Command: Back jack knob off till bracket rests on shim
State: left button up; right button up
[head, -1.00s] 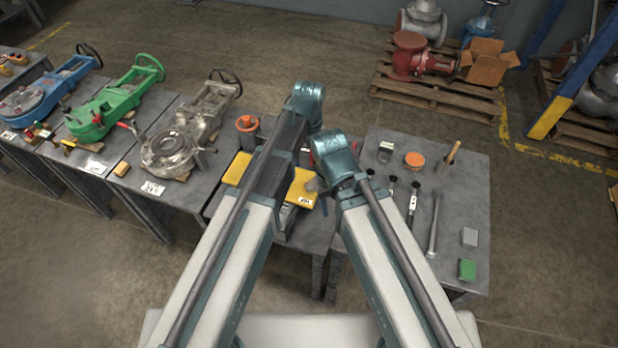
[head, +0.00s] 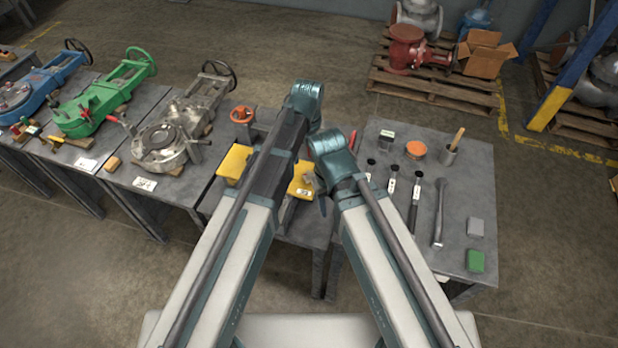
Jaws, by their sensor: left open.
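An orange handwheel (head: 242,114) stands at the back of the middle bench, left of my left arm. A yellow block (head: 234,162) lies in front of it, and a yellow piece with a small white tag (head: 301,188) shows between my arms. My left gripper (head: 311,183) is mostly hidden at the gap between my arms; it is open, with nothing seen held. My right gripper is hidden behind its own arm. The jack knob, bracket and shim cannot be clearly picked out; my arms cover much of this bench.
The right bench (head: 460,200) carries several tools, an orange tin (head: 416,149), a cup with a wooden handle (head: 449,152), a grey block (head: 475,227) and a green block (head: 475,261). Grey, green and blue valves stand on benches at left. Pallets stand behind.

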aim_at(309, 174)
pick_arm(q)
notch_tip(309, 174, down, 8)
jog(key=b, duration=0.7)
jog(key=shift+f, duration=0.2)
jog(key=shift+r, duration=0.1)
grip_shut()
